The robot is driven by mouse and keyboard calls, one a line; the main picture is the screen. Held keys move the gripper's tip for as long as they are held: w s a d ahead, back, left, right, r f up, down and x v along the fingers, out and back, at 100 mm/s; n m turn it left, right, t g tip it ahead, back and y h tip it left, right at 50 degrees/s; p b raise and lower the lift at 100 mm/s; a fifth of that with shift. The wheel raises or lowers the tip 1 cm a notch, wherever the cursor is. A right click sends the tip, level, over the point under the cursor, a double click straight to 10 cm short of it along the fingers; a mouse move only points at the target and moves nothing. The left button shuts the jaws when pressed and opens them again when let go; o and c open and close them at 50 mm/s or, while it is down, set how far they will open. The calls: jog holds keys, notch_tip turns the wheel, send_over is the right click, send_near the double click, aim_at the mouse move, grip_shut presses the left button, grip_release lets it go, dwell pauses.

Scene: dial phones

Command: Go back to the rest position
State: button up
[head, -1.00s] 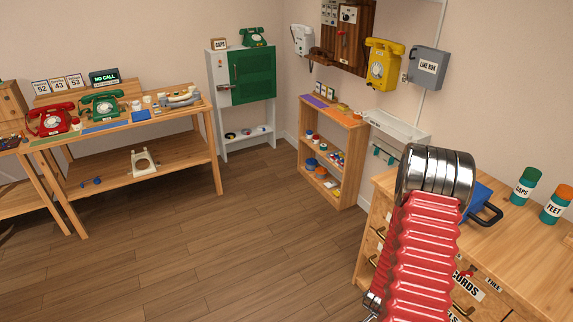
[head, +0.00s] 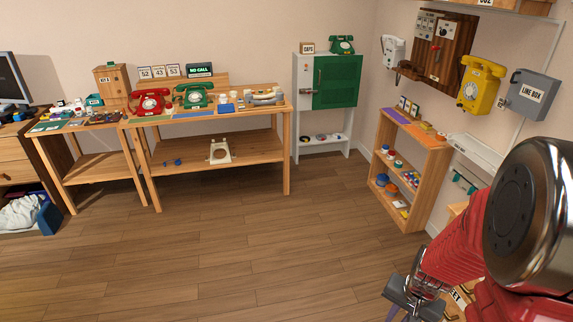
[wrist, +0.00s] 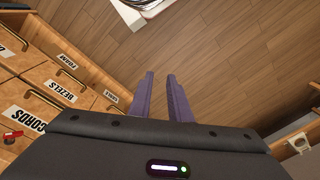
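My gripper (head: 408,308) shows at the bottom right of the head view, low over the floor and in front of my red arm. In the wrist view its two purple fingers (wrist: 160,78) stand a little apart with nothing between them. Bare wooden floor lies beyond the fingertips. The gripper is beside the wooden drawer cabinet (wrist: 45,85), whose drawers carry labels such as CORDS and BEZELS; the drawers look closed. My arm hides most of this cabinet in the head view.
A workbench (head: 220,150) with a red phone (head: 150,101) and a green phone (head: 193,95) stands at the back left. A small shelf (head: 432,165) stands by the right wall, below a yellow phone (head: 480,84). The middle floor (head: 230,235) is clear.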

jog(key=s+a+r+n+t, duration=0.2)
jog(key=a+r, duration=0.5)
jog(key=r, duration=0.6)
jog(key=s+a+r+n+t, duration=0.2)
jog(key=s+a+r+n, duration=0.2)
jog(key=r, duration=0.9)
jog(key=a+n, duration=0.2)
jog(key=a, duration=0.2)
jog(key=shift+s+r, duration=0.2)
jog(key=shift+r, duration=0.15)
